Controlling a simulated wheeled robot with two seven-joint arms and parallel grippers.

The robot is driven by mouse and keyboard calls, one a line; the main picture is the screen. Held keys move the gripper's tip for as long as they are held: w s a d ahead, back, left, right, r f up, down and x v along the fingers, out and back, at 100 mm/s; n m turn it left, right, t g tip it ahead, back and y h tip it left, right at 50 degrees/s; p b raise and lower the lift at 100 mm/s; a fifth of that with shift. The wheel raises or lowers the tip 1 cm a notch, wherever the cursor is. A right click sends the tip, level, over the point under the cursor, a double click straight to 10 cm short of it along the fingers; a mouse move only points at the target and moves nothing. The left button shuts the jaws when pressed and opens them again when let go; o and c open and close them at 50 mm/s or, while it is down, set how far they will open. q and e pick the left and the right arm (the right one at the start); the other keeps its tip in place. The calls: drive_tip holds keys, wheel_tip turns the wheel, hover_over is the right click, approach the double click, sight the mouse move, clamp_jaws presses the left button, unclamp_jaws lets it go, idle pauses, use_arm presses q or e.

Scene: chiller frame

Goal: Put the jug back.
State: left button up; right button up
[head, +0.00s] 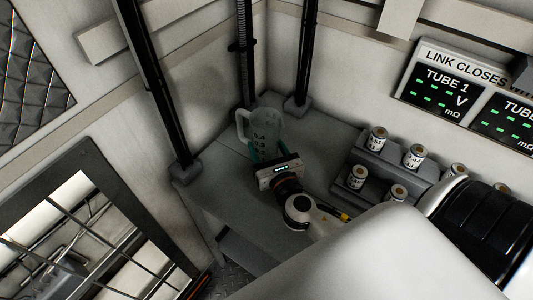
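The jug (266,128) is a translucent grey vessel with dark graduation marks and a handle on its left. It appears upright at the back corner of the grey bench. My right gripper (278,172) is right in front of the jug and overlaps its lower part in the picture. Teal-green shows around the jug's lower part. The fingertips and the jug's base are hidden, so I cannot tell whether the fingers are closed on it. My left gripper is not in view.
The grey bench (222,186) is bare left of the jug. Black posts (303,55) stand behind and left of it. A stepped grey rack (382,150) holds several small labelled cylinders at right. Display panels (441,90) hang on the wall. A gridded dark frame (95,185) is at lower left.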

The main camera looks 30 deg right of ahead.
drive_tip(key=shift+f+b, duration=0.3)
drive_tip(key=shift+f, duration=0.95)
drive_tip(key=o, duration=1)
